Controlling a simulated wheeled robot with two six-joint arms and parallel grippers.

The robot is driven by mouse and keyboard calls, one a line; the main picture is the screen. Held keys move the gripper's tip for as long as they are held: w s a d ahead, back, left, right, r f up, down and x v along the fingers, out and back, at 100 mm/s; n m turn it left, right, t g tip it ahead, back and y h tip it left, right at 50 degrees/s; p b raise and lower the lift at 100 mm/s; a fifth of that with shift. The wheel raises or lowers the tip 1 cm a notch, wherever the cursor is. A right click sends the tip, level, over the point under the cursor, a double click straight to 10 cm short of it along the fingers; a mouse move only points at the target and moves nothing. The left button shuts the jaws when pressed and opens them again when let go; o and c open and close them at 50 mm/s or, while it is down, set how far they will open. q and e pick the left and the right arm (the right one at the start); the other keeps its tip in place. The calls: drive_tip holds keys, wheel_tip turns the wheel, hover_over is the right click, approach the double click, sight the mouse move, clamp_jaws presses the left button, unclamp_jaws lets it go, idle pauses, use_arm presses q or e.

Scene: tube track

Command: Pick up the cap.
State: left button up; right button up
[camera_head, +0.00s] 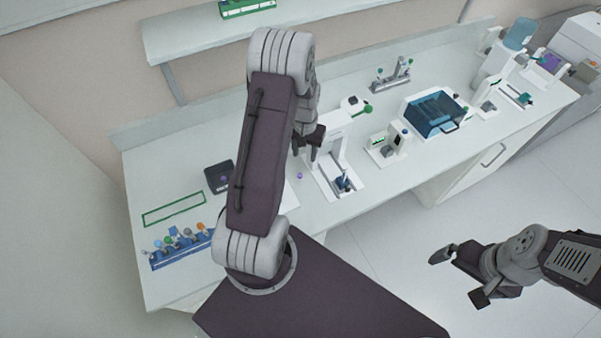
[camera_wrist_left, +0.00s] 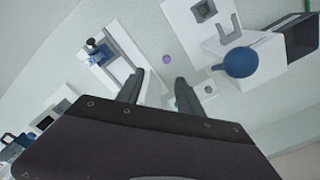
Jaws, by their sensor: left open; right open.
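A small purple cap (camera_head: 299,176) lies on the pale bench top, beside a white stand. In the left wrist view the cap (camera_wrist_left: 167,59) shows just beyond the fingertips, roughly in line with the gap between them. My left gripper (camera_head: 308,156) is open above the bench near the cap. In the left wrist view its two dark fingers (camera_wrist_left: 159,80) are apart, with nothing between them. My right gripper (camera_head: 461,275) is open and empty, out over the floor away from the bench.
The white stand (camera_head: 328,181) holds a blue-topped piece close to the cap. A blue rack with several tubes (camera_head: 182,252) and a dark square device (camera_head: 219,177) are to the left. A blue-lidded box (camera_head: 433,113) stands to the right. A shelf (camera_head: 200,32) hangs above.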

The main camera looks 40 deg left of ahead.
use_arm(q)
wheel_tip(320, 180, down, 2)
drive_tip(key=a, duration=0.2)
drive_tip(key=p, duration=0.2)
hover_over(300, 175)
wheel_tip(300, 175, down, 7)
drive_tip(key=shift+w+a+r, duration=0.1)
drive_tip(key=shift+w+r, duration=0.05)
drive_tip(key=f, duration=0.4)
drive_tip(key=shift+s+f+p, duration=0.2)
drive_tip(key=shift+f+p, duration=0.05)
drive_tip(key=shift+p, duration=0.1)
drive_tip(key=shift+w+f, duration=0.15)
drive_tip(key=shift+f, duration=0.2)
drive_tip(key=shift+r, duration=0.1)
clamp_jaws()
